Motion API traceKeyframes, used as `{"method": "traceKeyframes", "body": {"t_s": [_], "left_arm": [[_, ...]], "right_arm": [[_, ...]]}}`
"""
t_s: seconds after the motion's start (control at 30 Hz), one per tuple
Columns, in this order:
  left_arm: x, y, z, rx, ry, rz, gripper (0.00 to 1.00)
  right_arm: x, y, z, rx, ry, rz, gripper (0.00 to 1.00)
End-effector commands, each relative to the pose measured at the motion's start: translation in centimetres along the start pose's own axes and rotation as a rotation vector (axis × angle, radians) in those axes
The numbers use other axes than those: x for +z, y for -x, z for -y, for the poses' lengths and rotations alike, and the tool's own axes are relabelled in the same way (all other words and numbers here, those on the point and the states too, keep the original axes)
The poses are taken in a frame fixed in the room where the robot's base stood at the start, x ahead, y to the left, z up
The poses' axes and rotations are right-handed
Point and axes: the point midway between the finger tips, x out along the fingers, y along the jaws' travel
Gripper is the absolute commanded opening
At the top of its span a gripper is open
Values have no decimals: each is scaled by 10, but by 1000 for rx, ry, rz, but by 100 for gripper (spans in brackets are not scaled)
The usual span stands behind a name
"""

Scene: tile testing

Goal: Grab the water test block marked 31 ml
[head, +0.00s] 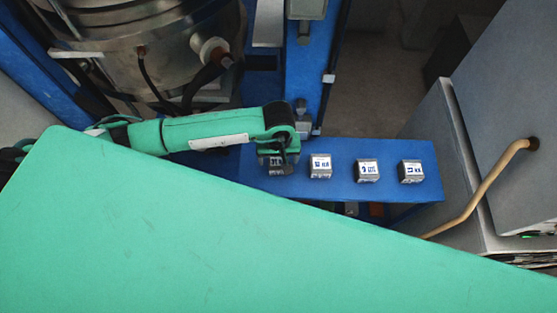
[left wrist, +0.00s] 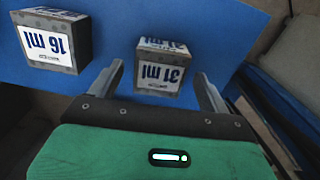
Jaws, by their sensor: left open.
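The block marked 31 ml (left wrist: 163,67) is a small grey block with a white label and blue print, upside down in the left wrist view. It stands on a blue shelf, between the fingertips of my left gripper (left wrist: 160,74) in the picture, with gaps on both sides. My left gripper is open and holds nothing. In the head view my left gripper (head: 279,152) is over the leftmost block (head: 277,168) of the row and partly hides it. My right gripper is not in view.
A block marked 16 ml (left wrist: 48,42) stands beside it. The head view shows three more blocks (head: 320,166) (head: 367,170) (head: 411,171) spaced along the blue shelf (head: 343,152). A large green surface (head: 200,240) fills the foreground. A metal vessel (head: 150,45) stands behind my left arm.

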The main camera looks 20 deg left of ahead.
Motion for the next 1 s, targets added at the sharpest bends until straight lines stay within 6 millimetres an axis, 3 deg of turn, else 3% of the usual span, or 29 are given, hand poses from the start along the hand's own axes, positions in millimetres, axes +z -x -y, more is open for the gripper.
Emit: {"method": "traceKeyframes", "body": {"t_s": [0.2,0.5,0.83,1.0], "left_arm": [[0,0,0,1,0,0,78],[0,0,0,0,0,0,20],[-1,4,-1,2,0,-1,20],[-1,21,-1,4,-2,-3,20]], "right_arm": [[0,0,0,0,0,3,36],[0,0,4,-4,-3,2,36],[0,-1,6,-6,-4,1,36],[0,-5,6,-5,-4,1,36]]}}
